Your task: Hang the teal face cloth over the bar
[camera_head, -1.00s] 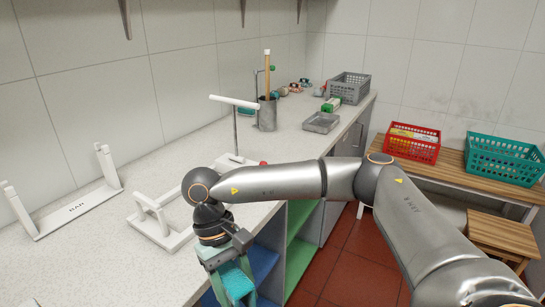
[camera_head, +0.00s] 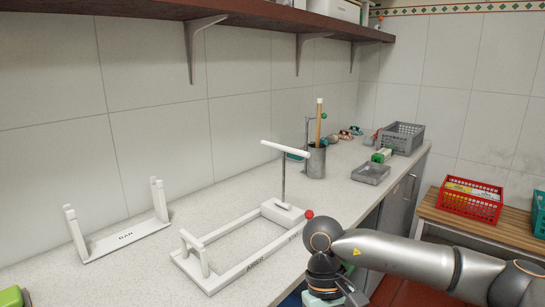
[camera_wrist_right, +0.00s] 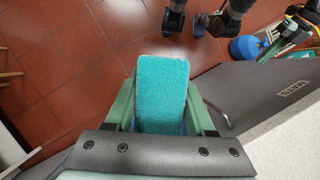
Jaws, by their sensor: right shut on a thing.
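The teal face cloth (camera_wrist_right: 163,90) is a folded pad between the green jaws of my right gripper (camera_wrist_right: 162,112), in the right wrist view. In the head view this gripper (camera_head: 325,294) is at the bottom edge, in front of the counter, its jaws and the cloth cut off. A white bar (camera_head: 285,149) tops a thin post on a white frame (camera_head: 232,272). Left of it, a white stand (camera_head: 125,238), seemingly lettered BAR, has two short uprights. What seems to be my left gripper (camera_wrist_right: 285,40) shows small in the wrist view; its opening is unclear.
The pale counter (camera_head: 60,275) has bare room around the frame. A red ball (camera_head: 309,214) is at the frame's right corner. A metal cup (camera_head: 316,162) with a stick, a grey tray (camera_head: 371,173) and a grey basket (camera_head: 401,138) stand farther back. A shelf (camera_head: 250,14) overhangs the wall.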

